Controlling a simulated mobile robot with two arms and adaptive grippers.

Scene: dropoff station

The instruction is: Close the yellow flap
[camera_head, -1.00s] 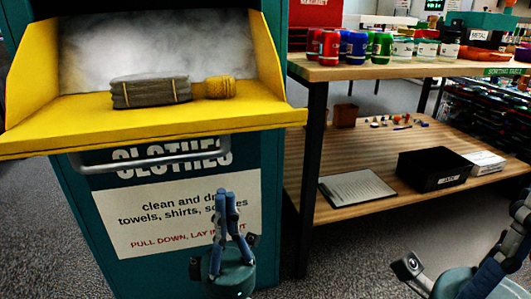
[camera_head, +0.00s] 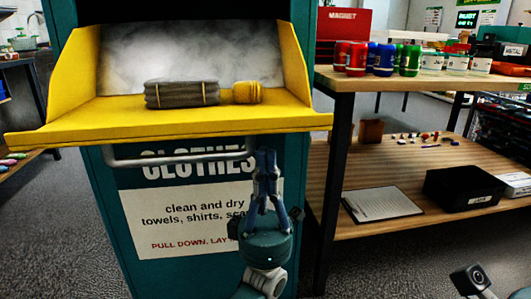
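The yellow flap (camera_head: 200,126) of the teal clothes bin (camera_head: 125,255) is open. It sticks out like a tray with raised side walls, and a silver handle bar (camera_head: 135,160) runs under its front lip. A folded grey bundle (camera_head: 180,94) with yellow bands and a yellow roll (camera_head: 246,92) lie on it. My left gripper (camera_head: 265,155) points upward in front of the bin's sign, below the flap's right part. Its blue fingers are together with nothing seen between them. Of my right arm, only a camera part (camera_head: 472,280) shows at bottom right; its fingers are out of frame.
A wooden shelf unit (camera_head: 335,225) stands close to the bin's right. It carries coloured cans (camera_head: 380,58), a red box (camera_head: 343,22), a clipboard (camera_head: 382,203) and a black bin (camera_head: 462,188). Grey carpet lies open to the left and at lower right.

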